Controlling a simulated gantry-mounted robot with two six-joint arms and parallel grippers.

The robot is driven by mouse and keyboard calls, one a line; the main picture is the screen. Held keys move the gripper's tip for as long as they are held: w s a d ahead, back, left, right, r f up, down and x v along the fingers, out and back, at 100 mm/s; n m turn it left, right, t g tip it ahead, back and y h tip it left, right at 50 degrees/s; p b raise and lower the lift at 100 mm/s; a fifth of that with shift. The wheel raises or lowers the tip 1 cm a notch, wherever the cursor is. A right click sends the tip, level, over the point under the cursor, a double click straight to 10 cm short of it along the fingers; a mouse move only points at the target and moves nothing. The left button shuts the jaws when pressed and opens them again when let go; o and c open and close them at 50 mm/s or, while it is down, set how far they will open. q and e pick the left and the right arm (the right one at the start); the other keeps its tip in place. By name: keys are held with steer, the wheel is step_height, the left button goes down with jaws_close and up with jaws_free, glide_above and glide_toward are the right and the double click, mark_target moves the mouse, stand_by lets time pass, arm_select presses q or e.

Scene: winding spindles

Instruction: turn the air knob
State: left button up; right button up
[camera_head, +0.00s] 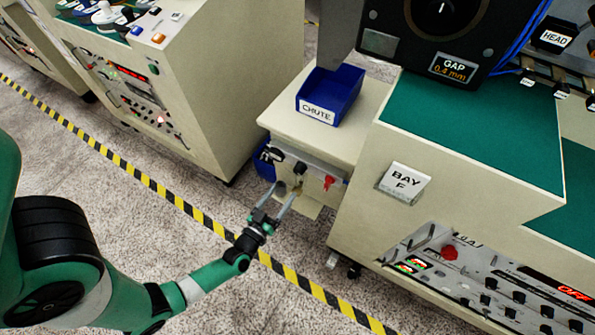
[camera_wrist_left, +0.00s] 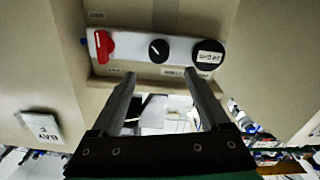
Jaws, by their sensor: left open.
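A pale control strip on the cream cabinet's front carries a red knob (camera_wrist_left: 105,45), a black knob (camera_wrist_left: 158,50) with a white mark, and a round black dial (camera_wrist_left: 208,55) with a white label. The small print is too blurred to tell which is the air knob. The red knob (camera_head: 329,182) and black knob (camera_head: 300,168) also show in the head view. My left gripper (camera_head: 288,190) is open just in front of the strip. In the left wrist view its fingertips (camera_wrist_left: 160,74) lie either side of the black knob's line, apart from it, with nothing between them.
A blue CHUTE bin (camera_head: 330,95) stands on the cabinet top. The BAY F cabinet (camera_head: 403,183) is close on the right, another machine (camera_head: 180,90) on the left. Bare floor and a yellow-black stripe (camera_head: 160,190) lie below my left arm.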

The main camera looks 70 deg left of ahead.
mark_target(297, 172)
arm_select(q)
steer(key=b+x, duration=0.2)
steer(key=x, duration=0.6)
steer(key=shift+w+a+f+b, duration=0.1)
steer(key=shift+w+a+b, duration=0.05)
steer(key=shift+w+b, duration=0.2)
steer(key=shift+w+a, duration=0.25)
steer(key=shift+w, duration=0.05)
jaws_close()
